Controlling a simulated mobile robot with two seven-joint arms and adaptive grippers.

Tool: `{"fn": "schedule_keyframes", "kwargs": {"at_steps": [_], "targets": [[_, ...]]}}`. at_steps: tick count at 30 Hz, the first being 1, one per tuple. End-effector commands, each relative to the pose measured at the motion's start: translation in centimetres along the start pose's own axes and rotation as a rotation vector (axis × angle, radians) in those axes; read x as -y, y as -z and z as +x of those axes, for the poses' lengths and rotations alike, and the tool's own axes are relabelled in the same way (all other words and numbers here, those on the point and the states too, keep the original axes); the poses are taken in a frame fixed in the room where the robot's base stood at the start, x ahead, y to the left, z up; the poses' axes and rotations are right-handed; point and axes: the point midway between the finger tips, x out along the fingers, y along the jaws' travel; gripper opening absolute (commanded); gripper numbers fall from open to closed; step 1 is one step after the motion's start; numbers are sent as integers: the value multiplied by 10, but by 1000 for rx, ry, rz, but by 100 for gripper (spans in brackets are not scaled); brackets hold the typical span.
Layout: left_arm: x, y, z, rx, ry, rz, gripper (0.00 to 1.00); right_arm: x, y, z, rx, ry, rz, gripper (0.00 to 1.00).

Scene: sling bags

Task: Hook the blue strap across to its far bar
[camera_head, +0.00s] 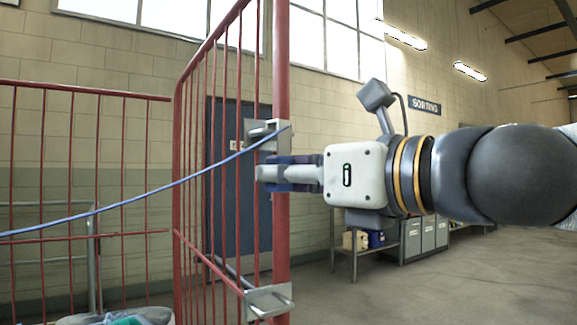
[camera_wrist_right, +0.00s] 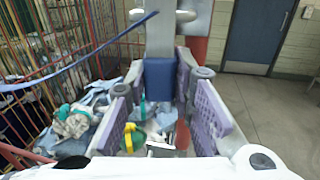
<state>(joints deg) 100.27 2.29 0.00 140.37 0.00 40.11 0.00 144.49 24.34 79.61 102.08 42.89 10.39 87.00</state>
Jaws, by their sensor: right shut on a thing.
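The blue strap (camera_head: 150,192) runs taut from the left edge of the head view up to a grey bracket (camera_head: 257,133) on the red post (camera_head: 282,60). In the right wrist view the strap (camera_wrist_right: 75,62) slants up to a grey T-shaped piece (camera_wrist_right: 160,35). My right gripper (camera_head: 264,172) comes in from the right, just below the bracket. Its purple-padded fingers are shut on a blue block (camera_wrist_right: 158,78) below that grey piece, apparently the strap's end piece. I cannot tell whether it is seated on a bar. My left gripper is out of view.
A red barred cage (camera_head: 95,235) fills the left, with mixed cloth and items (camera_wrist_right: 75,120) inside. A lower grey bracket (camera_head: 268,302) sticks out from the post. A blue door (camera_head: 232,180) is behind.

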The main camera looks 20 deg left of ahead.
Motion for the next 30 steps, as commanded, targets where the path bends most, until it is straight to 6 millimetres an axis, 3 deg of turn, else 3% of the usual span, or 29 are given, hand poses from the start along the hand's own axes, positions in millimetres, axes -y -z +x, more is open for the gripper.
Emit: {"fn": "schedule_keyframes", "kwargs": {"at_steps": [8,9,11,18,21,30], "targets": [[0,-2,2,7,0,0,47,0,2,0,2,1,-1,0],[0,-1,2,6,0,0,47,0,2,0,2,1,-1,31],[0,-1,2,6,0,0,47,0,2,0,2,1,-1,45],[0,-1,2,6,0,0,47,0,2,0,1,1,-1,46],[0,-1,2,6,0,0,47,0,3,0,1,1,-1,62],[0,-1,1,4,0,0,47,0,2,-2,2,1,-1,62]]}}
